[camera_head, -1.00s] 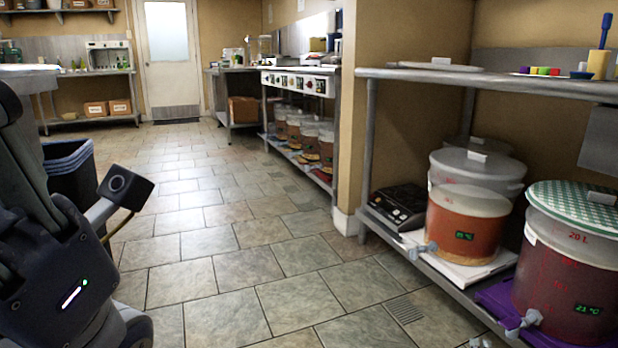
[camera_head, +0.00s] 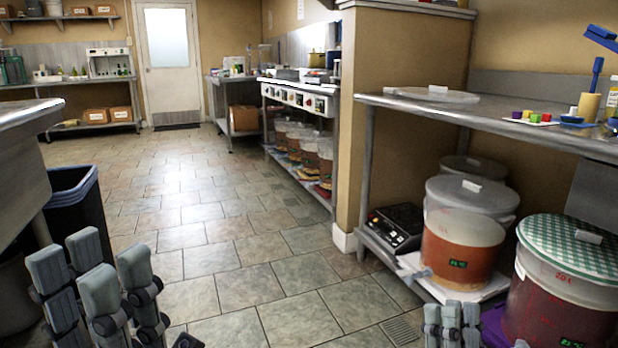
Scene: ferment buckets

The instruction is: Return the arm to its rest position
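My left gripper (camera_head: 92,272) is at the lower left of the head view. Its grey fingers point up and stand apart, with nothing between them. It is in front of the dark bin and clear of the shelves. My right gripper (camera_head: 452,318) shows only by its grey fingertips at the bottom edge, right of centre. They overlap the front of the lower shelf in the picture. The fingertips look close together, and the rest is cut off, so its opening is unclear. No held object shows there.
A dark bin (camera_head: 75,200) and a table edge (camera_head: 25,112) are at left. The tiled floor (camera_head: 240,230) between is clear.

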